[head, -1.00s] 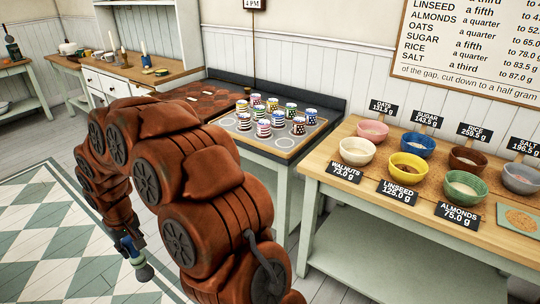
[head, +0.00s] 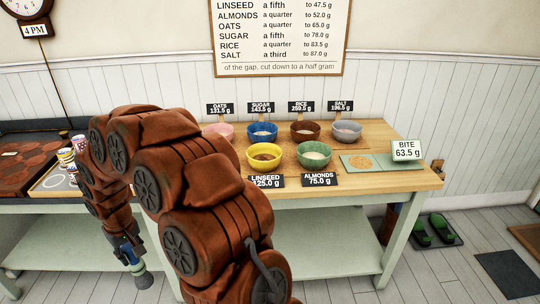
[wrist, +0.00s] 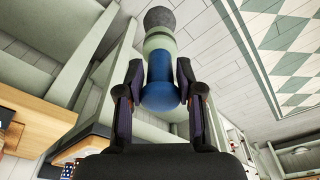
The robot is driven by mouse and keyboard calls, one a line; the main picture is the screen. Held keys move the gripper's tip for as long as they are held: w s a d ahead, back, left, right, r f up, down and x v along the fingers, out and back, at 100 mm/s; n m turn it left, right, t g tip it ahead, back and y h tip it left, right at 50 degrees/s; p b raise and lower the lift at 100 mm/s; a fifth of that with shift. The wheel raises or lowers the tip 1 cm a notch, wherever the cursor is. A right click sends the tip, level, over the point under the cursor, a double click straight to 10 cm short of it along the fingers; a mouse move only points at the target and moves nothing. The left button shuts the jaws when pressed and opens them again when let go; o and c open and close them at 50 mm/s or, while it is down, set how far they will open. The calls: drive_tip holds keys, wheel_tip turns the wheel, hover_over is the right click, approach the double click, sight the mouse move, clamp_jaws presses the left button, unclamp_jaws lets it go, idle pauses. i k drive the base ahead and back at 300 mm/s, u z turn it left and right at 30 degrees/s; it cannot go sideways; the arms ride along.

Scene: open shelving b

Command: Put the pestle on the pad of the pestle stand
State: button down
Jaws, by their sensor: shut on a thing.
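My gripper (wrist: 156,75) is shut on the pestle, with one finger on each side of it. The pestle (wrist: 158,45) has a blue handle end, a pale green middle and a grey rounded head. In the wrist view its head points away from my palm. I cannot make out a pestle stand for certain. A flat green board with a round tan patch (head: 357,162) lies on the wooden table's right part.
The wooden table (head: 370,182) holds several bowls, such as a yellow bowl (head: 264,157), with black weight cards. A table with patterned pots is at far left. Green shoes (head: 440,229) lie on the floor at right.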

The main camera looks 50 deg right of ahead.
sight(360, 162)
drive_tip(key=z, duration=1.3)
